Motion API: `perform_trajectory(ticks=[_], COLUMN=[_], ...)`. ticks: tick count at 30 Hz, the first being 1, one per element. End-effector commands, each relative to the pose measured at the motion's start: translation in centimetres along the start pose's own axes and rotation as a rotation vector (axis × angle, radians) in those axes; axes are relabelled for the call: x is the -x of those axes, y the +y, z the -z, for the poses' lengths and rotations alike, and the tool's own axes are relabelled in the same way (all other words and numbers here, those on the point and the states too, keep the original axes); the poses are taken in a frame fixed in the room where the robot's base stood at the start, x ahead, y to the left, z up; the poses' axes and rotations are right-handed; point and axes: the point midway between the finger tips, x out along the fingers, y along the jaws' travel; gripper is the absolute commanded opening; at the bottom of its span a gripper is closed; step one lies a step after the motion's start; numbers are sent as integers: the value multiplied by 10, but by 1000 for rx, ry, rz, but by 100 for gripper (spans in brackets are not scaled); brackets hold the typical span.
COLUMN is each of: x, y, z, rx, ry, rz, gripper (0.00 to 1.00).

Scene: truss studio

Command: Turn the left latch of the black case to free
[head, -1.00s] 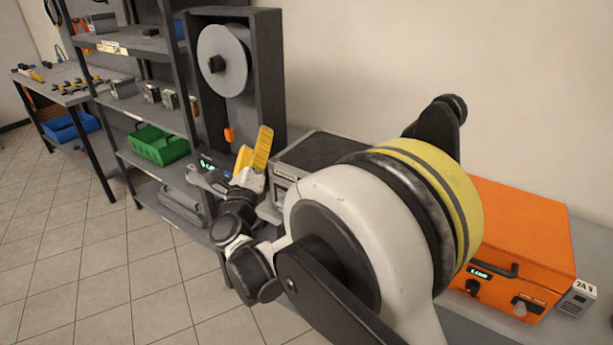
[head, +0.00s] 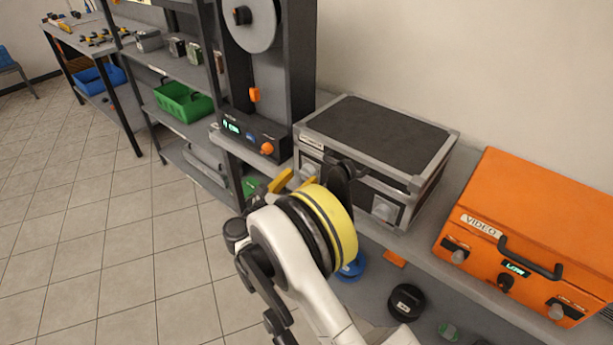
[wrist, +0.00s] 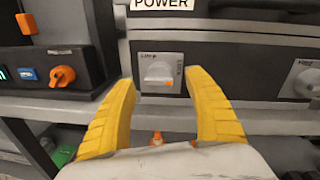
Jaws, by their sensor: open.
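The black case (head: 375,135), with grey edges, stands on the bench in the head view. Its left latch (wrist: 158,72) is a pale knob on a grey plate under the POWER label in the wrist view. An orange mark shows at the knob's lower right; the plate's small lettering is too blurred to read surely. The right latch (wrist: 305,80) is at the right edge, and also shows in the head view (head: 385,208). My gripper (wrist: 162,80) is open, its yellow fingers apart on either side of the left latch. I cannot tell whether they touch the case.
An orange VIDEO case (head: 530,235) stands to the right on the bench. A dark unit with an orange knob (head: 267,148) and a reel (head: 250,22) stands close on the left. A black round item (head: 407,301) and a blue item (head: 352,268) lie on the lower shelf.

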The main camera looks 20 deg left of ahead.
Motion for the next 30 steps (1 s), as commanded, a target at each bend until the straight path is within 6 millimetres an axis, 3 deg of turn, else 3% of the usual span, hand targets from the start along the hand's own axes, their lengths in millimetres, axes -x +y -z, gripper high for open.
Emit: perform_trajectory(ticks=[6, 16, 21, 22, 30], x=[-25, -29, -28, -28, -29], y=[0, 0, 0, 0, 0], z=[1, -1, -1, -1, -1], rx=[1, 1, 1, 1, 7], ry=[0, -1, -1, -1, 0], rz=[1, 0, 0, 0, 0], gripper=[62, 62, 11, 8, 7])
